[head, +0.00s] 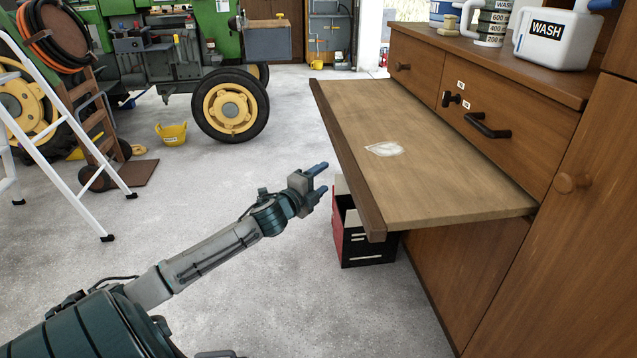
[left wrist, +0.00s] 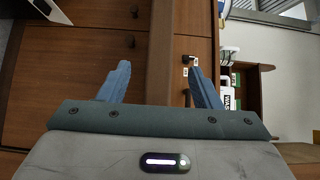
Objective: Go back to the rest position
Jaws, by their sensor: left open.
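My left gripper (head: 318,181) is at the end of my outstretched left arm, over the concrete floor, just left of the pull-out board. Its blue fingers are apart and hold nothing. My right gripper shows in neither view.
A wooden pull-out board (head: 440,170) with a pale patch juts from the cabinet (head: 540,240). A red and black box (head: 365,248) stands below it. A WASH jug (head: 552,40) stands on the counter. A white ladder (head: 70,120) and a green tractor (head: 205,40) stand left. The middle floor is clear.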

